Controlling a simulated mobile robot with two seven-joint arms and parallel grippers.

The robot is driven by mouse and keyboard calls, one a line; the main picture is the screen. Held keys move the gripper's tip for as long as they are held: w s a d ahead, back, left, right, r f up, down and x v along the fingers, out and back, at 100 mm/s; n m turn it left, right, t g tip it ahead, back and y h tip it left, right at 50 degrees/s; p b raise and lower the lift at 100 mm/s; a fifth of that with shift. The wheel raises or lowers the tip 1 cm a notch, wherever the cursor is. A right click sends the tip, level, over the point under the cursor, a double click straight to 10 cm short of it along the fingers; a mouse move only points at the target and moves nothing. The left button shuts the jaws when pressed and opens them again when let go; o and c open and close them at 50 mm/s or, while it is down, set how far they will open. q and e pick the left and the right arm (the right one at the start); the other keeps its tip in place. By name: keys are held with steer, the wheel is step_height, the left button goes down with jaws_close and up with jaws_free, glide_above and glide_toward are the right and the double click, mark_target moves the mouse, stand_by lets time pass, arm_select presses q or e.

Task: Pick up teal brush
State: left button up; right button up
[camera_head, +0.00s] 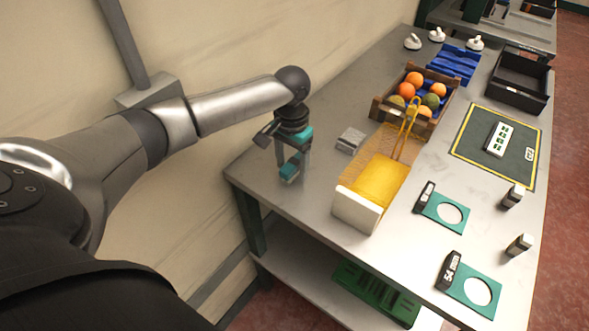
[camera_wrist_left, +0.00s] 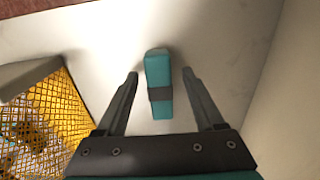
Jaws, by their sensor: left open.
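The teal brush (camera_wrist_left: 158,80) is a teal block with a dark band around it. In the left wrist view it stands out between the two fingers of my left gripper (camera_wrist_left: 161,75), with a gap on each side. In the head view the teal brush (camera_head: 292,168) is at the table's left end, under my left gripper (camera_head: 290,172). The gripper points down and is open. The fingers partly cover the brush in the head view. My right gripper does not show in either view.
A yellow mesh bag (camera_head: 381,180) with a white end lies right of the brush, and a grey block (camera_head: 350,140) is behind. A wooden crate (camera_head: 378,112) of fruit stands farther back. The wall is close on the left.

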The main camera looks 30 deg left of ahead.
arm_select(q)
jaws_close()
stand_by(0.4)
steer(key=shift+r, duration=0.1)
stand_by(0.3)
